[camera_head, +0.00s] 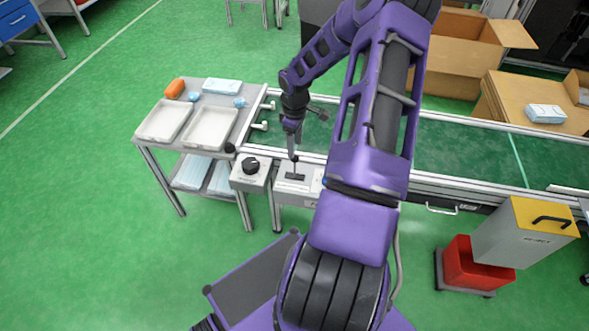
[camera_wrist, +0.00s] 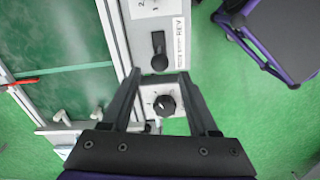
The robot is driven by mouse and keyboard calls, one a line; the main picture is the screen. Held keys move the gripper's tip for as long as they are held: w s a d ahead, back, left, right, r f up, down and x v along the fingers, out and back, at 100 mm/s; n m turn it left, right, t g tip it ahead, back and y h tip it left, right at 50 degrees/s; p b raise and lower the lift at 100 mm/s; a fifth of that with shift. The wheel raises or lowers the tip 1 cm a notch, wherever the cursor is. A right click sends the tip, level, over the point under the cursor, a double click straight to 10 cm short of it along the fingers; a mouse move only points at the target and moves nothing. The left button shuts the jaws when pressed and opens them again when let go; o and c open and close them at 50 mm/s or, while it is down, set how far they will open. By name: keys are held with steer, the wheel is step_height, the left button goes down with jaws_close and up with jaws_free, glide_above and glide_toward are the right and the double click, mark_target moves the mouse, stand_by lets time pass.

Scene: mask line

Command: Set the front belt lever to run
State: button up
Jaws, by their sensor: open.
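The belt lever shows as a black slotted plate with a round black knob at one end (camera_wrist: 159,62), on a light control box by the conveyor. In the head view its dark plate (camera_head: 294,177) sits on the box top, just below my gripper (camera_head: 292,153). In the wrist view my gripper (camera_wrist: 160,80) is open, with the lever knob just beyond and between its fingertips. I cannot tell whether the fingers touch it. A label beside the slot is too small to read surely, so I cannot tell the lever's setting.
A black rotary knob (camera_head: 250,165) stands on a separate box left of the lever; it also shows between my fingers in the wrist view (camera_wrist: 165,105). A grey cart (camera_head: 150,145) with white trays is at left. The green conveyor (camera_head: 455,150) runs behind the boxes.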

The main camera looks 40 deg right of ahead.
mark_target(295, 177)
step_height(295, 177, down, 13)
steer(key=shift+r+b, duration=0.2)
steer(key=shift+b, duration=0.3)
jaws_close()
stand_by(1.2)
